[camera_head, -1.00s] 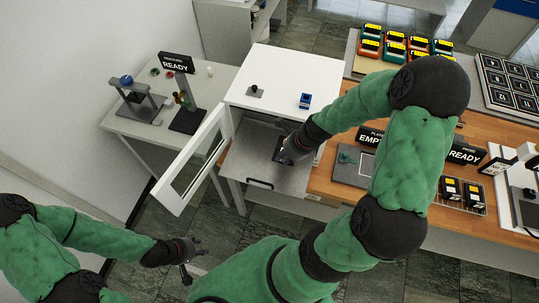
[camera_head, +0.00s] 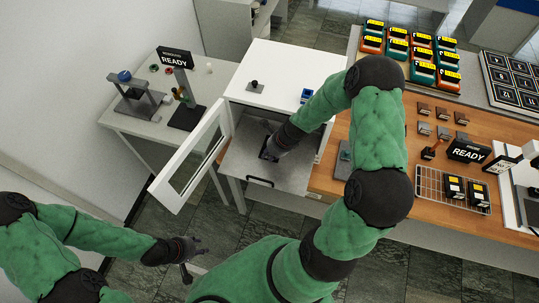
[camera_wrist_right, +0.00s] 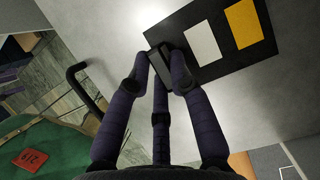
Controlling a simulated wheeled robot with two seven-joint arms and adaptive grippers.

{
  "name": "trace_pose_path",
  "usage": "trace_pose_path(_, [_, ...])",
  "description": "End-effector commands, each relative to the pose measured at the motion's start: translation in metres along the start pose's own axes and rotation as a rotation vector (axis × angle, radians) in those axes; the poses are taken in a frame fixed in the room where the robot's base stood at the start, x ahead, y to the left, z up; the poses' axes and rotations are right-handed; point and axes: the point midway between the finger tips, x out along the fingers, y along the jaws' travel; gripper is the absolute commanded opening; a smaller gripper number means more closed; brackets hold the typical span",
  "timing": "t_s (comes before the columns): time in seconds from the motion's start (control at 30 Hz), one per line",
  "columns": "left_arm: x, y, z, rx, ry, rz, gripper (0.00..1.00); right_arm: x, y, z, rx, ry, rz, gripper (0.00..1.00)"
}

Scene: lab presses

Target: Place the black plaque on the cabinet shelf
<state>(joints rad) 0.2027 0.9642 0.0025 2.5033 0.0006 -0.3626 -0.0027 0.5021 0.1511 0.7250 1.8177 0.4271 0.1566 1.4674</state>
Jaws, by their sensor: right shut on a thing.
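The black plaque (camera_wrist_right: 217,55) shows in the right wrist view, with a white and a yellow rectangle on its face. My right gripper (camera_wrist_right: 162,62) is shut on a small dark grip block at the plaque's edge. In the head view my right gripper (camera_head: 268,148) is inside the open cabinet, over the grey shelf (camera_head: 292,181), and largely hides the plaque. The plaque lies flat over the pale shelf surface; whether it touches cannot be told. My left gripper (camera_head: 188,258) is open and empty, low in front of the cabinet.
The cabinet's glazed door (camera_head: 190,160) stands open to the left. A black handle (camera_head: 260,181) sits at the shelf's front edge. The white cabinet top (camera_head: 285,70) overhangs the opening. The wooden bench (camera_head: 420,215) on the right holds a wire rack (camera_head: 428,180) and a READY sign (camera_head: 468,151).

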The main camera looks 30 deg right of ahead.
Motion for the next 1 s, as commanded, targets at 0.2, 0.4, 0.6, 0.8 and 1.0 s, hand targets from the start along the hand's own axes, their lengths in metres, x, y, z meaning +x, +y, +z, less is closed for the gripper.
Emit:
trace_pose_path(0.2, [-0.001, 0.0, 0.0, 0.0, 0.001, 0.0, 0.4, -0.001, -0.001, 0.001, -0.001, -0.001, -0.002, 0.0])
trace_pose_path(0.4, [0.002, -0.001, 0.0, 0.0, 0.001, 0.0, 0.4, 0.002, -0.001, -0.001, -0.001, 0.0, -0.001, 0.33])
trace_pose_path(0.6, [0.001, -0.001, 0.0, 0.0, 0.001, 0.0, 0.4, 0.002, -0.001, -0.001, -0.001, -0.001, -0.001, 0.45])
trace_pose_path(0.8, [0.001, 0.0, 0.0, 0.0, 0.0, 0.0, 0.4, 0.001, -0.001, 0.0, -0.001, -0.001, -0.001, 0.45])
trace_pose_path(1.0, [-0.007, 0.003, 0.0, 0.0, 0.001, 0.0, 0.4, -0.02, -0.002, 0.002, 0.0, -0.001, -0.003, 0.45])
